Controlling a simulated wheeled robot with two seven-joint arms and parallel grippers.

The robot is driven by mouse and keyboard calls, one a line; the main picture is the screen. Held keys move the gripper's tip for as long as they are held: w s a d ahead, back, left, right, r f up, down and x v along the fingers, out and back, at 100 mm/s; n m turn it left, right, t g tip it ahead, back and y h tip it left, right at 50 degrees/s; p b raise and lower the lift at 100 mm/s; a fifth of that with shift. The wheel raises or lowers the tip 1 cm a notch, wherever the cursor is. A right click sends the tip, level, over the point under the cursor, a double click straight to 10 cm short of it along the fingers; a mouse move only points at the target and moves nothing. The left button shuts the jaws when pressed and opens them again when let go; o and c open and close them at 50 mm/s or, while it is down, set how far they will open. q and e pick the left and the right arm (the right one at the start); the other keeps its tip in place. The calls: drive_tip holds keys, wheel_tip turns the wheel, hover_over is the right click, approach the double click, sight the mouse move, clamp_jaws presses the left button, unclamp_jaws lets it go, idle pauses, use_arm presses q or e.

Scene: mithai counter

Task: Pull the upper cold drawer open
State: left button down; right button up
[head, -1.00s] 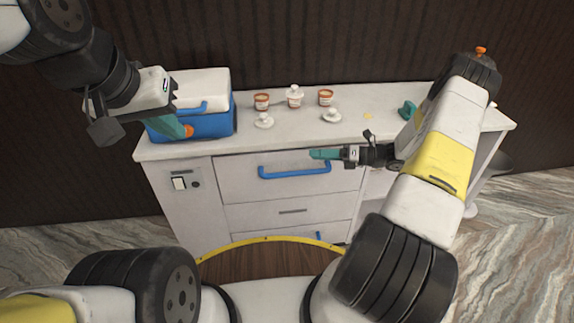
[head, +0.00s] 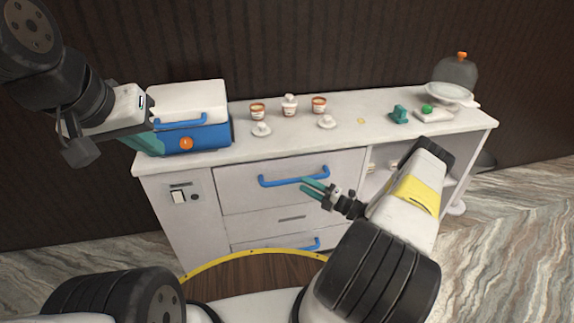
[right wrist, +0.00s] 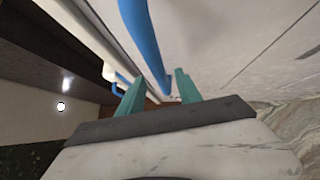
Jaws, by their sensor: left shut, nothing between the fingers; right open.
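The upper cold drawer (head: 240,199) is a pale front panel below the countertop, shut and flush with the cabinet. Its blue bar handle (head: 275,182) runs across its upper part; it also shows in the right wrist view (right wrist: 143,40). My right gripper (head: 304,188) is open and empty, its teal fingers in front of the handle's right half. In the right wrist view the bar appears between the two fingertips (right wrist: 160,84); I cannot tell whether they touch it. My left gripper (head: 143,143) is shut and empty, beside the blue cool box at the left.
The blue cool box (head: 215,135) with a white lid stands on the left of the counter (head: 365,133). Several small pots and lids stand behind. A lower drawer with a blue handle (head: 312,244) is below. Open shelving is at the right.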

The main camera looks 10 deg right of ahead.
sight(298, 180)
drive_tip(key=shift+x, duration=2.2)
clamp_jaws()
